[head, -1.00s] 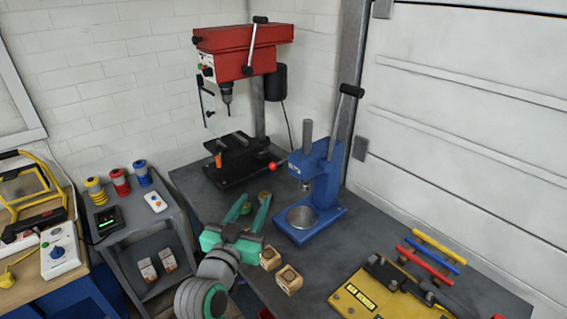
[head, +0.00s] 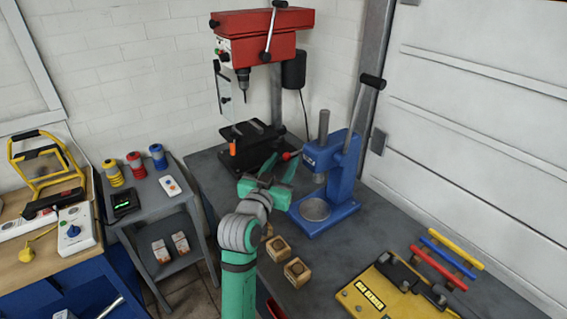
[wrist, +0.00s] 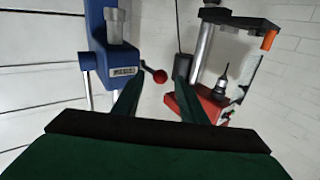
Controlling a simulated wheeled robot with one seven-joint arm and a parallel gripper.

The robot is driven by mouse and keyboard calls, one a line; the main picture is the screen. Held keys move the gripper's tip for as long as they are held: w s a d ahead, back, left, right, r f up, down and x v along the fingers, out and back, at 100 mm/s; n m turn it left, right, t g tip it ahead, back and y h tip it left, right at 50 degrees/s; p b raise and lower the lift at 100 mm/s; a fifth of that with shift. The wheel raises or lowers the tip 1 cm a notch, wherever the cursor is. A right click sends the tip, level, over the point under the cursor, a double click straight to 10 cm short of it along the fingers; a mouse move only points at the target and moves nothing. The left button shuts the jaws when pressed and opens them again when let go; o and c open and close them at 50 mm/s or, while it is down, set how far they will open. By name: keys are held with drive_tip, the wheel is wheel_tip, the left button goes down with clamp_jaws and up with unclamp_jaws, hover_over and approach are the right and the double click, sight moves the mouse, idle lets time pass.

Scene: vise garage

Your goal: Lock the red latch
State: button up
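A black vise (head: 254,146) sits on the bench under the drill press. A lever with a red ball knob (head: 288,156) sticks out on its right side; this looks like the red latch. The red knob shows in the wrist view (wrist: 160,76), in the picture between my two fingers. My gripper (head: 281,165) is open and empty, with its green fingers pointing at the knob. I cannot tell whether they touch it. The lever's shaft is partly hidden behind the fingers in the head view.
A red drill press (head: 255,38) stands above the vise. A blue arbor press (head: 335,175) is close on the right of my gripper. Wooden blocks (head: 297,271) lie on the bench. A yellow fixture (head: 370,298) and coloured bars (head: 440,266) are at the right.

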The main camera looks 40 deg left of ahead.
drive_tip(key=shift+w+a, duration=0.1)
drive_tip(key=shift+w, duration=0.25)
clamp_jaws()
drive_tip(key=shift+w+r, duration=0.1)
drive_tip(key=shift+w, duration=0.05)
